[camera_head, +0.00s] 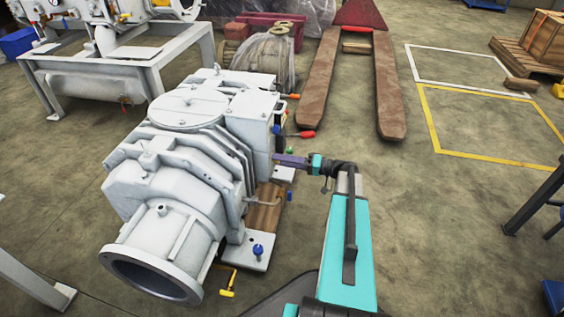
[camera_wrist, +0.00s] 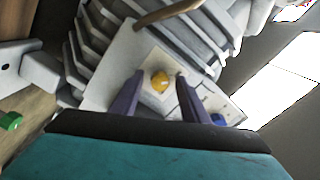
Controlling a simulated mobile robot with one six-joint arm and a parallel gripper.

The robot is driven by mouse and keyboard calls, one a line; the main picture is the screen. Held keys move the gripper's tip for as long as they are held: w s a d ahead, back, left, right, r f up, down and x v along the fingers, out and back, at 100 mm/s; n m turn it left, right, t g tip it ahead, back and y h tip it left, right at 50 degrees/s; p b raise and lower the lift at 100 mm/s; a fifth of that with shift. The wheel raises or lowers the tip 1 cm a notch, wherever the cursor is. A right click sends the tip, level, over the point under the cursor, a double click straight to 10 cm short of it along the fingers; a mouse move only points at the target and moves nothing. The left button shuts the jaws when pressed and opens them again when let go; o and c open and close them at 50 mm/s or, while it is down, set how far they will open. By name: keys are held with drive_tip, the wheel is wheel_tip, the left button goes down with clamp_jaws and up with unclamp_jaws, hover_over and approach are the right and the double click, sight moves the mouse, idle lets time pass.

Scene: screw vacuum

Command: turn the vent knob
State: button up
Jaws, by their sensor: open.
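A yellow round knob (camera_wrist: 160,82), likely the vent knob, sits on a pale plate on the side of the white vacuum pump (camera_head: 180,160). In the wrist view, the two purple fingers of my gripper (camera_wrist: 158,75) are open, one to each side of the knob, with gaps showing between them and it. In the head view my gripper (camera_head: 276,159) reaches from the right to the pump's side. The yellow knob does not show in that view.
A red-tipped lever (camera_head: 302,134) and an orange-tipped one (camera_head: 290,96) stick out from the pump just behind my gripper. A blue knob (camera_wrist: 218,119) is near the right finger. A brown pallet jack (camera_head: 388,90) stands behind. The floor to the right is mostly clear.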

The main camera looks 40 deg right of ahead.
clamp_jaws()
